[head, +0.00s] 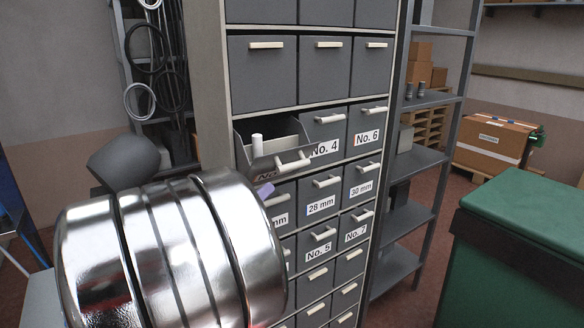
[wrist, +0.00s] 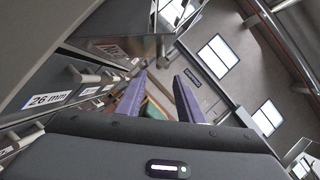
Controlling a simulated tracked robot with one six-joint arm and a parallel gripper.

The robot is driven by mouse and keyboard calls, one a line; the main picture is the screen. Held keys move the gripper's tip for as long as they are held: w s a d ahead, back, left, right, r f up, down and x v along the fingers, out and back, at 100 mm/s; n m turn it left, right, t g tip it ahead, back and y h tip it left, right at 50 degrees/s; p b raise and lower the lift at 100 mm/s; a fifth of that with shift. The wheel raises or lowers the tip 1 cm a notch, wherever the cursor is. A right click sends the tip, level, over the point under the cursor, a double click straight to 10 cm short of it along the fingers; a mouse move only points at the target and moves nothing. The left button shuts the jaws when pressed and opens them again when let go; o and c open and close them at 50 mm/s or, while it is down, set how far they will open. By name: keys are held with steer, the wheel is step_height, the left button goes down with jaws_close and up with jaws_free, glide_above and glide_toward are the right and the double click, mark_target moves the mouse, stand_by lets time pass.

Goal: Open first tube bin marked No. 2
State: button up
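A grey bin (head: 270,141) in the left column of the cabinet is pulled out, with a white tube (head: 257,146) standing in it. Its white handle (head: 293,163) faces me. My gripper's purple fingertip (head: 265,190) shows just below the bin's front, past my chrome arm. In the wrist view my gripper (wrist: 161,76) has its two purple fingers apart with nothing held between them.
Closed bins surround it: No. 4 (head: 324,130), No. 6 (head: 368,127), 28 mm (head: 321,200) and No. 5 (head: 318,245). The 26 mm bin (wrist: 50,100) shows left in the wrist view. A metal rack (head: 420,160) stands right of the cabinet; a green container (head: 520,250) is at front right.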

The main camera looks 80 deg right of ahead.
mark_target(292, 166)
steer(key=x, duration=1.2)
steer(key=shift+d+r, duration=0.1)
steer(key=shift+d, duration=0.05)
steer(key=shift+c, duration=0.4)
jaws_close()
